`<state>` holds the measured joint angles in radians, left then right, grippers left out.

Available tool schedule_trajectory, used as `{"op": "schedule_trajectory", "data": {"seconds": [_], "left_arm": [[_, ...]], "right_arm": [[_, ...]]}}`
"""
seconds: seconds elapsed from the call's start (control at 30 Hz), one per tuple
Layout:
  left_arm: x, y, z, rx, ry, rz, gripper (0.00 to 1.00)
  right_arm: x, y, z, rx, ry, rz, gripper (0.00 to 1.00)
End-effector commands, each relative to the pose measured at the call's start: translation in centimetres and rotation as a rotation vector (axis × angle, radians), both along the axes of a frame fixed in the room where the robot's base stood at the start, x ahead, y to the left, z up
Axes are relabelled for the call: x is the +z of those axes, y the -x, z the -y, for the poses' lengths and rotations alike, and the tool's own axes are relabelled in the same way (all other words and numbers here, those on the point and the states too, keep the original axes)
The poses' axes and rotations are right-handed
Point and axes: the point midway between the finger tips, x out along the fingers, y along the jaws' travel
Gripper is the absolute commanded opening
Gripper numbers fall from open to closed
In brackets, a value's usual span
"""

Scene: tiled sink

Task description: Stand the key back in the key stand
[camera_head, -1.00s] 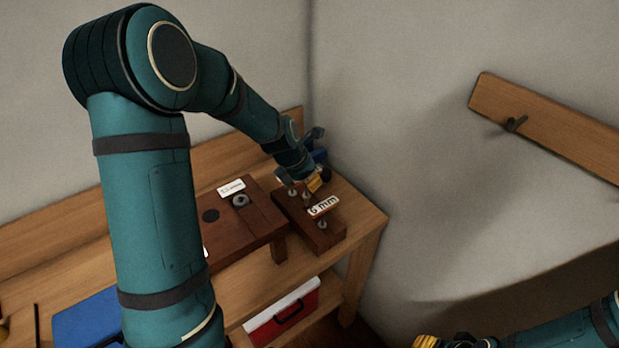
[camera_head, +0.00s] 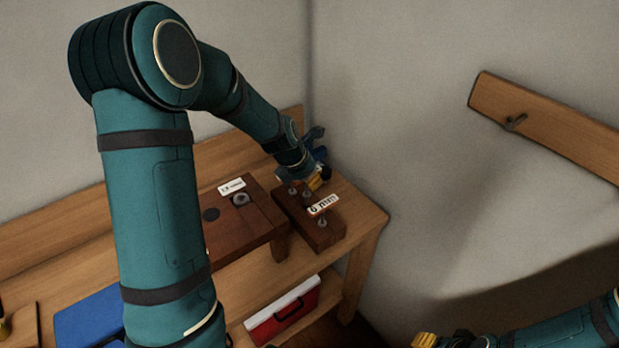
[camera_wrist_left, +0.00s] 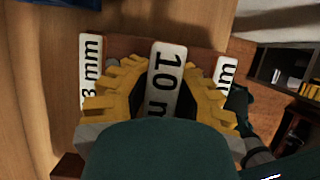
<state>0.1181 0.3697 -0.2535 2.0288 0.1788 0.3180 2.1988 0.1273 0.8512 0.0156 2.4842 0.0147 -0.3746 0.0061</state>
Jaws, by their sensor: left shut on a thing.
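The key stand (camera_head: 295,215) is a dark wooden block at the right end of the bench. My left gripper (camera_head: 318,180) is over its far end. In the left wrist view its yellow fingers (camera_wrist_left: 158,88) are shut on the key with the white "10 mm" tag (camera_wrist_left: 168,75). The key's lower end is hidden, so I cannot tell whether it sits in the stand. A key tagged "6 mm" (camera_head: 323,205) stands at the near end. Tags flank the held key on both sides in the wrist view. My right gripper (camera_head: 432,340) is at the bottom edge, partly cut off.
A dark wooden block (camera_head: 240,225) with a round metal piece and a white label stands left of the stand. A red and white box (camera_head: 283,312) is on the shelf below. A wall rail with a hook (camera_head: 550,125) is at right. The bench corner (camera_head: 365,215) is clear.

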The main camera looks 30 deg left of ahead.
Motion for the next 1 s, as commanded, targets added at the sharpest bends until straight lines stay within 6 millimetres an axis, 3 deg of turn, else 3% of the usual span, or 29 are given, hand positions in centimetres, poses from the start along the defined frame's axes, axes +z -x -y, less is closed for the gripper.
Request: {"op": "schedule_trajectory", "data": {"seconds": [1.0], "left_arm": [[-0.03,0.02,-0.03,0.0,0.0,-0.001,0.0]], "right_arm": [[0.53,-0.01,0.0,0.0,0.0,0.0,0.47]]}}
